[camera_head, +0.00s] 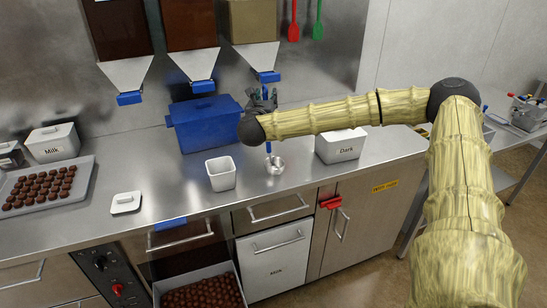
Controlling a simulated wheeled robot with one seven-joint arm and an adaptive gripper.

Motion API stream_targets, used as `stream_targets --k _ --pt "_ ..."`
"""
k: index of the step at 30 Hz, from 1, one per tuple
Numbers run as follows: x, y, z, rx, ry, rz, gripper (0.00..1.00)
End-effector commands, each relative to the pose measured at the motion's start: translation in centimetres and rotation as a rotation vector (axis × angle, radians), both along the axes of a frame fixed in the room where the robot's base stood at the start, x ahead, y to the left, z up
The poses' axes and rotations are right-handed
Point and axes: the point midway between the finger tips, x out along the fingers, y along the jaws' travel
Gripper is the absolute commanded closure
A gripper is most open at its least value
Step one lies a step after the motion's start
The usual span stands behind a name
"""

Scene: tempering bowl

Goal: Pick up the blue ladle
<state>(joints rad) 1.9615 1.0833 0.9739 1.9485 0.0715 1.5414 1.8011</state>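The blue ladle (268,147) shows as a short length of blue handle below my wrist, above a small round metal cup (275,167) at counter height. The upper part of the handle is hidden behind my arm. I cannot tell whether the cup touches the counter. My gripper (262,97) is dark and small in the picture, just above and behind the pale end of my arm, in line with the handle. Its fingers are partly hidden, so I cannot tell whether they are open or closed on the handle.
A blue lidded box (203,123) stands left of my gripper. A white open container (221,174) is left of the metal cup. A white box marked Dark (341,146) stands right of it. Dispensers hang behind. A tray of chocolates (84,184) lies left. The counter front (175,200) is mostly clear.

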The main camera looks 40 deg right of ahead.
Motion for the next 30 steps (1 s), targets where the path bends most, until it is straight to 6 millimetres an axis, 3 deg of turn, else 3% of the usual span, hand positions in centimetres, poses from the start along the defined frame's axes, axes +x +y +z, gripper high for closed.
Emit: stream_targets --k 1,5,6,22,30 --pt "0.0 0.0 0.0 0.0 0.0 0.0 0.75" --pt "0.0 0.0 0.0 0.0 0.0 0.0 0.99" --pt "0.0 0.0 0.0 0.0 0.0 0.0 1.0" --pt "0.0 0.1 0.3 0.001 -0.001 0.0 1.0" --pt "0.0 0.0 2.9 -0.001 -0.004 0.0 1.0"
